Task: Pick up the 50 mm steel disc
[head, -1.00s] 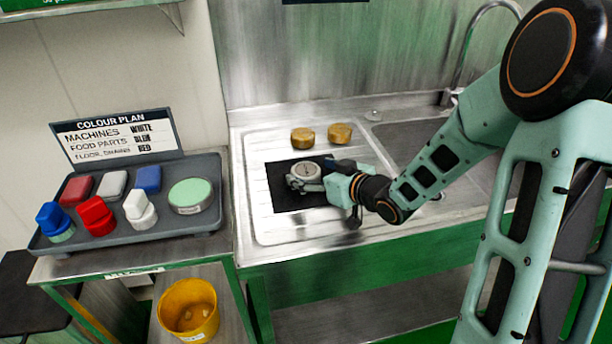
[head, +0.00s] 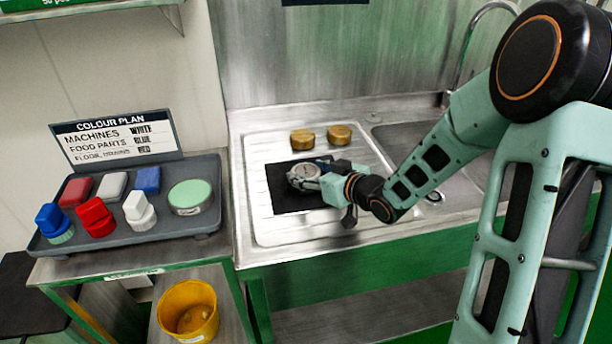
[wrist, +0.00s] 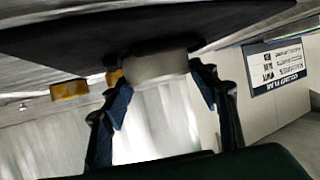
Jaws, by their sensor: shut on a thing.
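The steel disc (head: 303,173) is a round, pale metal piece over the black mat (head: 287,199) on the sink's drainboard. My gripper (head: 312,177) reaches in from the right and is shut on the disc. In the wrist view the disc (wrist: 158,66) sits between the two blue-tipped fingers (wrist: 160,100), close under the dark mat (wrist: 200,30) in that tilted picture. I cannot tell whether the disc still touches the mat. Part of the disc is hidden by the fingers.
Two brass discs (head: 302,139) (head: 339,134) stand behind the mat. A grey tray (head: 215,222) with coloured brushes, pads and a green-topped round tin (head: 190,196) is at left. A yellow bucket (head: 188,310) is below it. The tap and basin (head: 440,150) lie to the right.

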